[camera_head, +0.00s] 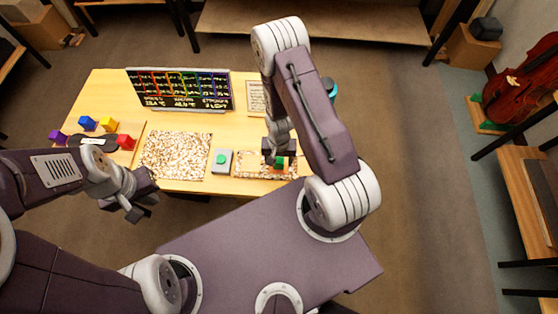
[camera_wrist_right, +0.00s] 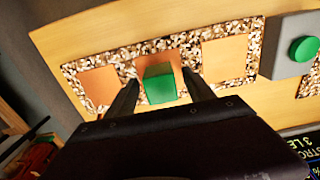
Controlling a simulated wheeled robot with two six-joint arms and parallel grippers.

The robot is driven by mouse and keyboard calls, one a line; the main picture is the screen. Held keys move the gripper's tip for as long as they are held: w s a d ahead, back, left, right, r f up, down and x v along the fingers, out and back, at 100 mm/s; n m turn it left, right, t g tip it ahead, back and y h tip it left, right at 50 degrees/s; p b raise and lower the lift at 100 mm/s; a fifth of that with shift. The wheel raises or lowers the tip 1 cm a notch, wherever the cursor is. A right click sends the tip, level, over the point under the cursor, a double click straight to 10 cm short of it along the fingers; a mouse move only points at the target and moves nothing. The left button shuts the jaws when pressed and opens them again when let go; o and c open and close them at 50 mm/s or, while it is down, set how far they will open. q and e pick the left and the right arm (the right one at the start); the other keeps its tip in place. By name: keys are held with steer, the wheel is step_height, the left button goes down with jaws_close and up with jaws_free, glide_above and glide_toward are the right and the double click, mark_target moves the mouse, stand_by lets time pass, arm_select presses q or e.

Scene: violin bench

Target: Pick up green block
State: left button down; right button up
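The green block (camera_head: 280,163) sits on the speckled strip (camera_head: 243,170) at the table's front edge. In the right wrist view the green block (camera_wrist_right: 159,84) is on the middle one of the strip's three orange squares. My right gripper (camera_head: 279,158) is down at the block. Its fingers (camera_wrist_right: 160,88) stand on either side of the block, with a narrow gap showing on each side, so it looks open around it. My left gripper (camera_head: 148,203) is off the table's front edge at the left, empty, with its fingers apart.
A grey box with a green button (camera_head: 222,160) stands left of the strip, beside a larger speckled mat (camera_head: 176,155). A black board (camera_head: 180,90) stands at the back.

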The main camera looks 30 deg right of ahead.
jaws_close()
steer(key=shift+r, duration=0.1)
